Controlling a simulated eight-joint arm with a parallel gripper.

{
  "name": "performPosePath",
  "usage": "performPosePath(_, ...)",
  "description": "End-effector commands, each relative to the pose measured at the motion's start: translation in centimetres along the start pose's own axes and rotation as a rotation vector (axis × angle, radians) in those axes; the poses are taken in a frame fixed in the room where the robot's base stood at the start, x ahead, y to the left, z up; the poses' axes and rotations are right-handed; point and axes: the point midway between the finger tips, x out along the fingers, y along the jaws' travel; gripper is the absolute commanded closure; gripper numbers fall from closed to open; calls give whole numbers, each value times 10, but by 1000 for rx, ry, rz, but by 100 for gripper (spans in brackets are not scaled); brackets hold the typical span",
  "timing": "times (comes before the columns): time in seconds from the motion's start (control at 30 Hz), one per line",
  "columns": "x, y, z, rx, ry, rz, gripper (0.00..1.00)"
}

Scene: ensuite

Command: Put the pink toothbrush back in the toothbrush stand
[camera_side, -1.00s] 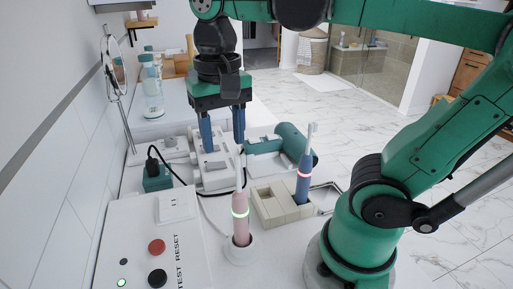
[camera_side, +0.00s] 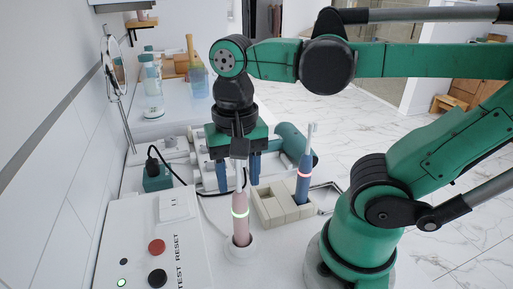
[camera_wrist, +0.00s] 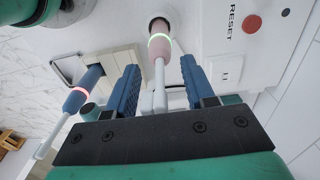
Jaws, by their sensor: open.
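The pink toothbrush (camera_side: 241,222) stands upright in a small round white base (camera_side: 238,250) near the front of the counter, its ring lit pale green. The toothbrush stand (camera_side: 278,207) is a cream block with compartments, to its right; a blue toothbrush (camera_side: 304,180) with a red-lit ring stands in its right part. My gripper (camera_side: 238,186) is open, fingers pointing down, and looks to be behind the pink toothbrush in the side view. In the wrist view the pink toothbrush (camera_wrist: 160,47) shows beyond and between the spread blue fingers (camera_wrist: 157,75), not gripped.
A white panel (camera_side: 150,235) with red and black buttons lies at the left. A black plug and cable (camera_side: 157,170) sit behind it. A green hair dryer (camera_side: 292,140) lies behind the stand, and a mirror (camera_side: 113,75) stands at the back left.

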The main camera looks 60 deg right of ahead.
Motion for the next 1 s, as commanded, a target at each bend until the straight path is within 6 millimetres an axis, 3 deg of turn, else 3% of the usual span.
performPosePath(0.07, 0, 0, 0, 0, 0, 0, 52)
performPosePath(0.23, 0, 0, 0, 0, 0, 0, 97)
performPosePath(0.27, 0, 0, 0, 0, 0, 0, 100)
performPosePath(1.0, 0, 0, 0, 0, 0, 0, 100)
